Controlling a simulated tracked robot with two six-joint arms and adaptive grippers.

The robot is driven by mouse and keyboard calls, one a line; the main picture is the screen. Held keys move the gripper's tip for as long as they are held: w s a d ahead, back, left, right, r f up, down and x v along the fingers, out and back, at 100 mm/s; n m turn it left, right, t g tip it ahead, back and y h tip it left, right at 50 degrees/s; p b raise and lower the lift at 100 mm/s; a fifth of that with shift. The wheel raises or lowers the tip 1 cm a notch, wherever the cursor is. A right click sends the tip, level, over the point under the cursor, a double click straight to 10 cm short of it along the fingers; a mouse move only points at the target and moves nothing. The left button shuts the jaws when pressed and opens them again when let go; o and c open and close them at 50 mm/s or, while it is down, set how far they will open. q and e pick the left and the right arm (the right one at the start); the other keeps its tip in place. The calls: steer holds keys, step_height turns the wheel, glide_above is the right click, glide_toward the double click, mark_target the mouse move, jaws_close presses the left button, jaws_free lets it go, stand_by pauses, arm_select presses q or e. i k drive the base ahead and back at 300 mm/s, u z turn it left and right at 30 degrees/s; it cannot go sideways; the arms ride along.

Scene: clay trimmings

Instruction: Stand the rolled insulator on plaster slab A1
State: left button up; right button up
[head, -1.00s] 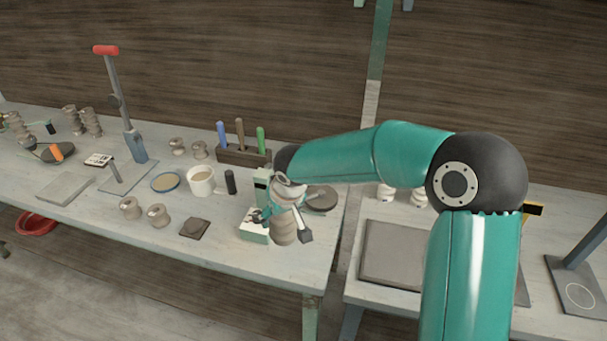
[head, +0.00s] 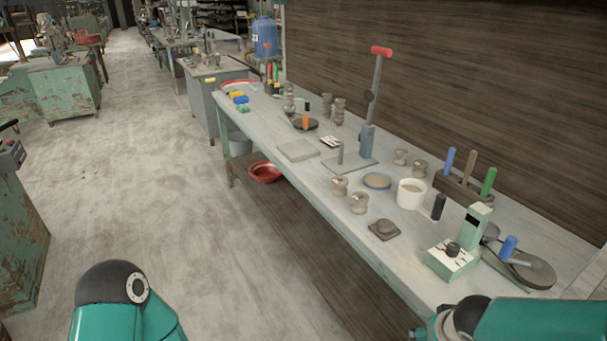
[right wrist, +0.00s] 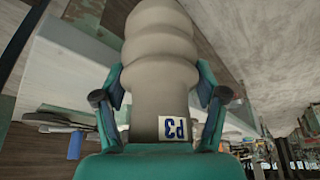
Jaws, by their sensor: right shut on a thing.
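My right gripper (right wrist: 163,98) is shut on a pale grey ribbed clay insulator (right wrist: 158,45) in the right wrist view. The fingers press it from both sides, and a white label reading P3 shows low on it. In the head view the held insulator is out of sight; only part of my right arm shows at the bottom right. A flat grey square slab (head: 298,150) lies bare on the bench, left of the lever press; I cannot read a mark on it. My left arm shows at the bottom left, its gripper out of frame.
The long bench (head: 285,125) holds a lever press (head: 368,125), small spools (head: 359,203), a white mug (head: 410,193), a tool rack (head: 464,191) and a green-white device (head: 455,250). Tall ribbed pieces (head: 339,110) stand beyond the slab. Open floor lies left.

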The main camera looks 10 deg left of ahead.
mark_target(298, 147)
steer(key=k, duration=0.25)
steer(key=u, duration=0.6)
steer(key=i, duration=1.1)
steer(key=u, duration=0.4)
steer(key=i, duration=1.2)
steer(key=z, duration=0.5)
